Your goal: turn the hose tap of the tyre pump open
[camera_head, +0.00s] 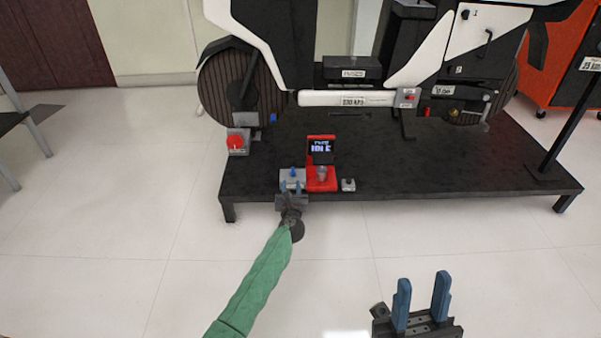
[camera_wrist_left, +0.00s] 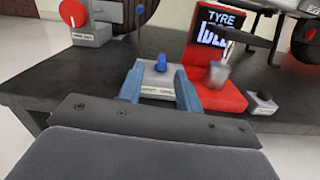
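The red tyre pump (camera_head: 321,184) stands on the black platform with a lit screen, and it also shows in the left wrist view (camera_wrist_left: 222,97). A grey cylindrical knob (camera_wrist_left: 217,73) sits on its front. Just left of it is a grey labelled box (camera_wrist_left: 152,78) with a small upright blue knob (camera_wrist_left: 160,62); I cannot tell for certain which part is the hose tap. My left gripper (camera_head: 291,186) is open, its fingers pointing at the grey box, one either side of the blue knob and short of it. My right gripper (camera_head: 421,290) is open and empty, in front of the platform.
A small grey box with a black button (camera_head: 348,184) sits right of the pump. A red knob (camera_head: 236,142) on a grey block stands at the platform's left. A white and black vehicle (camera_head: 345,98) stands behind. The platform's right front (camera_head: 450,175) is clear.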

